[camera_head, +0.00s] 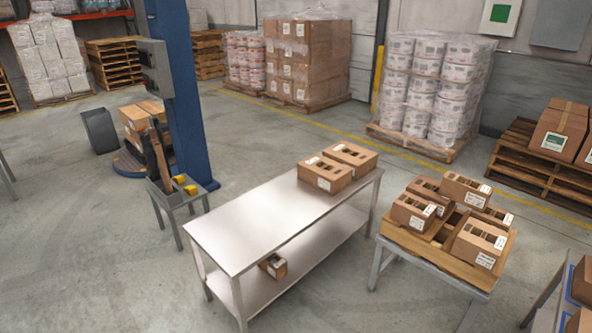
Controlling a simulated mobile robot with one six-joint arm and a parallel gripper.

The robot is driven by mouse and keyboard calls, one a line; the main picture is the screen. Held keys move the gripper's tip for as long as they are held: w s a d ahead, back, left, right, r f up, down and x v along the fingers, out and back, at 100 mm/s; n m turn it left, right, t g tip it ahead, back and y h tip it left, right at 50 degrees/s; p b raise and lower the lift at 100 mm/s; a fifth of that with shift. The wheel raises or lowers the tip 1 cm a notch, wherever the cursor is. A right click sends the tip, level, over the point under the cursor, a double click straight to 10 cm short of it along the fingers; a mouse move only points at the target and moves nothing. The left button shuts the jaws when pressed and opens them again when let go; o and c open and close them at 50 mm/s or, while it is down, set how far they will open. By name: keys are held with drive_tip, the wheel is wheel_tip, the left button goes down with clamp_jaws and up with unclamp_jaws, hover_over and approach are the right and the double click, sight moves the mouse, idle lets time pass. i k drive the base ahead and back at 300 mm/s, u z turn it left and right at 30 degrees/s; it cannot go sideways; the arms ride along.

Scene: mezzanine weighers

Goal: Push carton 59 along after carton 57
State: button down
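Two brown cartons sit side by side at the far right end of a bare steel table. The nearer carton (324,173) and the farther carton (350,158) have white labels too small to read, so I cannot tell which is 57 or 59. The steel table (255,225) has a clear top from its near left end to the cartons. Several similar cartons (414,211) rest on a wooden pallet (437,255) on a stand to the right, their numbers also unreadable. My gripper is not in view.
A small carton (273,265) lies on the steel table's lower shelf. A narrow grey stand (178,198) with yellow items is left of the table, near a blue column (180,100). Wrapped pallet loads (425,92) stand behind. Open floor (90,240) lies at left.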

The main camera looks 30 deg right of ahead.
sight(331, 176)
drive_tip(key=i, duration=0.75)
drive_tip(key=u, duration=0.35)
drive_tip(key=k, duration=0.15)
drive_tip(key=z, duration=2.85)
drive_tip(key=i, duration=0.35)
drive_tip(key=u, duration=0.05)
